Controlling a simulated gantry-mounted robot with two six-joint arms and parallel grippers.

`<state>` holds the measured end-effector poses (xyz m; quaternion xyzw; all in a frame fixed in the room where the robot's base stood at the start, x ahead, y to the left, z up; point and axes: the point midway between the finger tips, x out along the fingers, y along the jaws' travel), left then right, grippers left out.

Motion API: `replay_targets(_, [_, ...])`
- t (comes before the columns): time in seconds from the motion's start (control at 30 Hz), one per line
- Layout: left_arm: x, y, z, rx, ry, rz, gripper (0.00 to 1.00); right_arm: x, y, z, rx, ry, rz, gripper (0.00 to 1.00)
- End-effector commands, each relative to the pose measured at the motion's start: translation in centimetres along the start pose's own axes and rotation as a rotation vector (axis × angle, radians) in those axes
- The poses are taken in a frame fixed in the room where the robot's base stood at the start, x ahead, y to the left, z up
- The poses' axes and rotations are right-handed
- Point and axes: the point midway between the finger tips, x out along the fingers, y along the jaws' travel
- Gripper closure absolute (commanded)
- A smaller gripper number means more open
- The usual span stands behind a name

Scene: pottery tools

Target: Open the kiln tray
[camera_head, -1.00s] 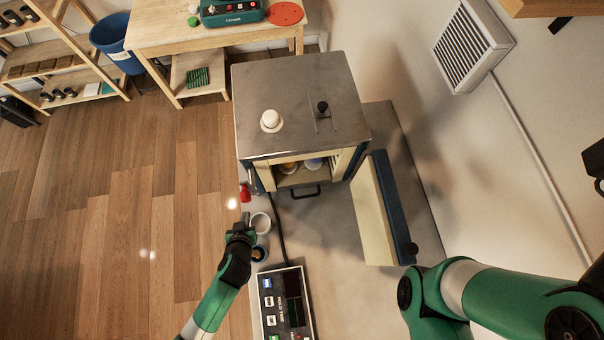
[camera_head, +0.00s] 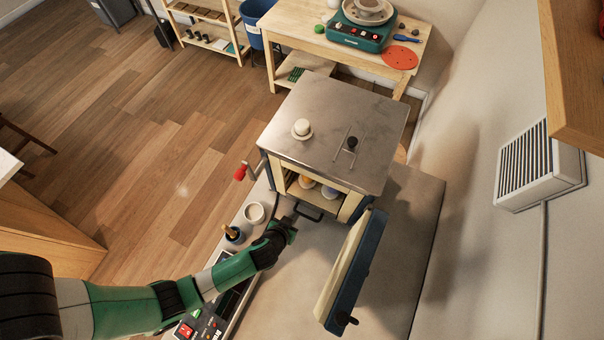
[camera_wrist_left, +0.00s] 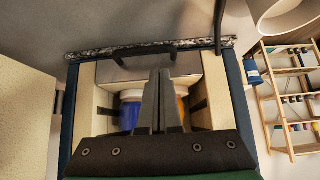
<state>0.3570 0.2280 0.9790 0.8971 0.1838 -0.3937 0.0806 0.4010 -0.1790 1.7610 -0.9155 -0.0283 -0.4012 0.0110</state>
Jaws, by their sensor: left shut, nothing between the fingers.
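The kiln (camera_head: 335,130) stands on a grey bench with its blue-edged door (camera_head: 347,270) swung wide open. Inside is the kiln tray (camera_head: 304,196), with a dark handle (camera_head: 308,214) at its front edge. An orange pot and a blue pot stand inside; they show better in the left wrist view, the blue pot (camera_wrist_left: 130,112) left of the fingers. My left gripper (camera_head: 291,222) is shut and empty, just left of the handle in the head view. In the left wrist view, its fingers (camera_wrist_left: 160,75) point toward the dark handle (camera_wrist_left: 145,48); contact cannot be told. My right gripper is out of view.
A white cup (camera_head: 254,212) and a dark cup with a wooden-handled tool (camera_head: 233,233) stand beside my left arm. A control box (camera_head: 190,325) is partly under that arm. The bench (camera_head: 405,240) is clear right of the door.

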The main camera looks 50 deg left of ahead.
Motion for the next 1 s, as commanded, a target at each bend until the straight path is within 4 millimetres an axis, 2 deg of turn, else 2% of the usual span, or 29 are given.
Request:
replay_targets(0.03, [1.3,0.0,0.1,-0.002,0.000,-0.002,1.00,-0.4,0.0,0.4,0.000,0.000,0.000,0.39])
replay_targets(0.2, [4.5,0.0,0.2,-0.001,0.000,-0.002,1.00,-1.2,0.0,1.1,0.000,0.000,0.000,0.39])
replay_targets(0.37, [6.4,0.0,0.1,0.000,0.000,-0.001,1.00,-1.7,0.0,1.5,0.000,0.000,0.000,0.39])
replay_targets(0.53, [6.8,0.0,0.0,0.000,0.001,0.001,1.00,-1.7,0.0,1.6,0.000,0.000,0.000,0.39])
replay_targets(1.0, [6.5,0.0,0.4,0.001,-0.001,0.001,1.00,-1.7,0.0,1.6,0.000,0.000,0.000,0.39])
